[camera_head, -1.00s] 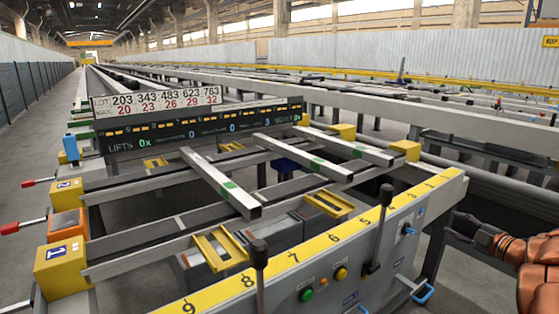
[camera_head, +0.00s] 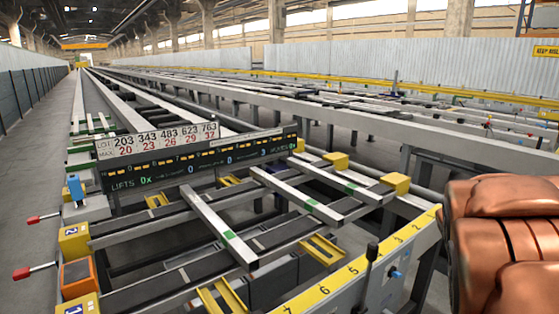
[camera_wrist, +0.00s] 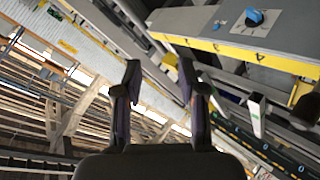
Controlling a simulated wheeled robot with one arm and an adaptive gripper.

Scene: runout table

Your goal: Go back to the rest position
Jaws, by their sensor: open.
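My gripper (camera_wrist: 160,80) shows in the wrist view with its two dark fingers apart and nothing between them. The wrist view is tilted, with a grey and yellow console edge at the upper right. In the head view my copper-coloured arm (camera_head: 505,245) fills the right edge. The gripper itself is not visible there.
The runout table carries three profile bars; one is the left bar (camera_head: 218,228). A display board (camera_head: 200,161) stands behind them. The control console (camera_head: 385,280) has a yellow numbered strip and a black lever (camera_head: 368,270). Red-handled levers (camera_head: 22,273) stick out at left.

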